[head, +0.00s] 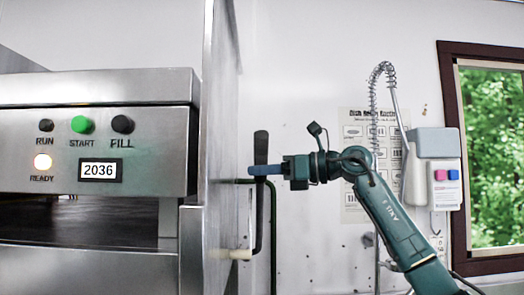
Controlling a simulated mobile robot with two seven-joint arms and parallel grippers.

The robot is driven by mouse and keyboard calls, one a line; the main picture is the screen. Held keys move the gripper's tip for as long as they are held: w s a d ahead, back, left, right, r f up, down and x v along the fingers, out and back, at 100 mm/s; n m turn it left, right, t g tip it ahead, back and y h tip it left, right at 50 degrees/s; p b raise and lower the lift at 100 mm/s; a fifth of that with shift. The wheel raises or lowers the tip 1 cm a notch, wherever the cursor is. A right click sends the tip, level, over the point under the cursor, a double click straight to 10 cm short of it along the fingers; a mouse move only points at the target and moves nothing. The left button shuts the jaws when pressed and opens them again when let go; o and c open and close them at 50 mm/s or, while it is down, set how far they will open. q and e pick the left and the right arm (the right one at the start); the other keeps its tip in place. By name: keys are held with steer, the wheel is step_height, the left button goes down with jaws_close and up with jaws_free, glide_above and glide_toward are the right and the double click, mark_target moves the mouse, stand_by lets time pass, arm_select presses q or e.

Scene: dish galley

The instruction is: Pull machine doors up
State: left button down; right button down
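The steel machine (100,90) fills the left side, with a dark gap under its control panel. A tall steel side panel (223,150) stands at its right. Beside that panel is an upright black handle (261,147), with a pale stub near its lower end. My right gripper (265,170) comes in from the right, level, at the handle. Its blue finger crosses in front of the bar below the top. The other finger is hidden, so its closing on the bar does not show. My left gripper is out of view.
The panel's ready light (42,162) glows and its display (100,171) reads 2036. A coiled spray hose (383,72), a poster (352,128) and a dispenser (436,170) are on the white wall. A window (492,150) is at the right.

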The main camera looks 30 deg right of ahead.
steer(key=s+d+f+b, duration=0.2)
steer(key=s+d, duration=0.4)
steer(key=s, duration=0.1)
steer(key=shift+s+d, duration=0.3)
steer(key=shift+d, duration=0.1)
stand_by(0.4)
stand_by(0.8)
